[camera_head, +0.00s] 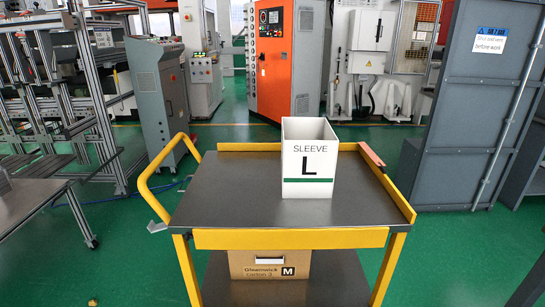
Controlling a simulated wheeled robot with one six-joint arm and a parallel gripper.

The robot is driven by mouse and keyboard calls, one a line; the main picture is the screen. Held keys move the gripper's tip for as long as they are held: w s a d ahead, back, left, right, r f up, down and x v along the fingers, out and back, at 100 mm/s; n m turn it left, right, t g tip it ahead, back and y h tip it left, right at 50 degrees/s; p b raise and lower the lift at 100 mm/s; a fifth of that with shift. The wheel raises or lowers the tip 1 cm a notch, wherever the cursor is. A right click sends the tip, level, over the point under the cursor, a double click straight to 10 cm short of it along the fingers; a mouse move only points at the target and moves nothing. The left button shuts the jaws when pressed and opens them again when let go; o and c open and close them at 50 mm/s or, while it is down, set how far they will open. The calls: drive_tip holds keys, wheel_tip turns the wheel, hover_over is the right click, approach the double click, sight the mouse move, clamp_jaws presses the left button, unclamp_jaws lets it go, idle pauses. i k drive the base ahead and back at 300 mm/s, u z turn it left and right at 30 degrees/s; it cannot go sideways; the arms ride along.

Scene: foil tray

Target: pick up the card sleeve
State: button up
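The card sleeve (309,185) is a white, upright, open-topped box with "SLEEVE", a large "L" and a dark green stripe on its front. My gripper is not in view.
The cart has a yellow push handle (148,183) on its left and raised rims. A salmon-coloured piece (372,155) lies at its right rim. A brown carton (268,264) marked "M" sits on the lower shelf. The cart top left of the sleeve is clear.

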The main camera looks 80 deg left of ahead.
sight(309, 145)
drive_tip(key=u, duration=2.55)
drive_tip(key=i, duration=0.4)
